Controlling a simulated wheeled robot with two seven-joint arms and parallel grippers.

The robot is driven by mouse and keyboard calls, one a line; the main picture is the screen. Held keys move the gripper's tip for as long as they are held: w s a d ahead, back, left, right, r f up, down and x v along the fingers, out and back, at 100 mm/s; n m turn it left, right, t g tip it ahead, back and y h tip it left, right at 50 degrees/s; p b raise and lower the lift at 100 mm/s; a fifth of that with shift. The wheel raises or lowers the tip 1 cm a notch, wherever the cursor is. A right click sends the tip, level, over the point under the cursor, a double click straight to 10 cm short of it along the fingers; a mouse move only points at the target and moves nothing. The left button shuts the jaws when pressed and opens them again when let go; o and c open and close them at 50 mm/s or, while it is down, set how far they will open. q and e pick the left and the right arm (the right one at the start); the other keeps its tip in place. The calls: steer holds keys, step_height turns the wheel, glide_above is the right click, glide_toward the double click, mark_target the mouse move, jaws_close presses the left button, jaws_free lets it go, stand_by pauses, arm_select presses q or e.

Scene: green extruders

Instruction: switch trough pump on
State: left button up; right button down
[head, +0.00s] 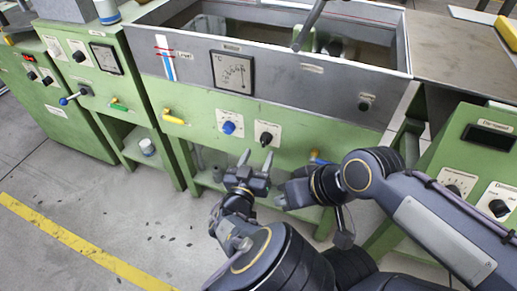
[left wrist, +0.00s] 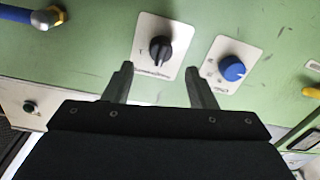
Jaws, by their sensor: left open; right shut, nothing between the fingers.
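A black rotary knob (head: 266,139) sits on a white plate on the green trough front. In the left wrist view this knob (left wrist: 160,48) lies beyond and between my fingertips, with the label beneath it too small to read. A blue knob (head: 229,127) on its own plate is beside it; it also shows in the left wrist view (left wrist: 232,68). My left gripper (head: 256,160) is open and empty, just below the black knob in the head view; contact is not visible. My right gripper (head: 281,194) is shut and empty, low and right of the left one.
A green control cabinet (head: 462,150) stands at the right.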

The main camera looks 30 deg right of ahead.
mark_target(264, 144)
arm_select(q)
steer(key=shift+x, duration=2.8)
steer(key=c, duration=1)
steer(key=shift+o, duration=0.2)
steer(key=shift+f+b, duration=0.2)
steer(key=shift+b, duration=0.8)
steer(key=m+b, duration=0.3)
steer(key=b, duration=0.3)
steer(key=shift+f+m, duration=0.1)
steer(key=shift+m, duration=0.2)
steer(key=m+b, duration=0.3)
steer(key=m, duration=0.1)
steer(key=shift+m+b, duration=0.3)
steer(key=shift+m+h+b, duration=0.3)
steer(key=shift+m+b, duration=0.85)
steer(key=shift+m, duration=0.75)
steer(key=shift+r, duration=0.2)
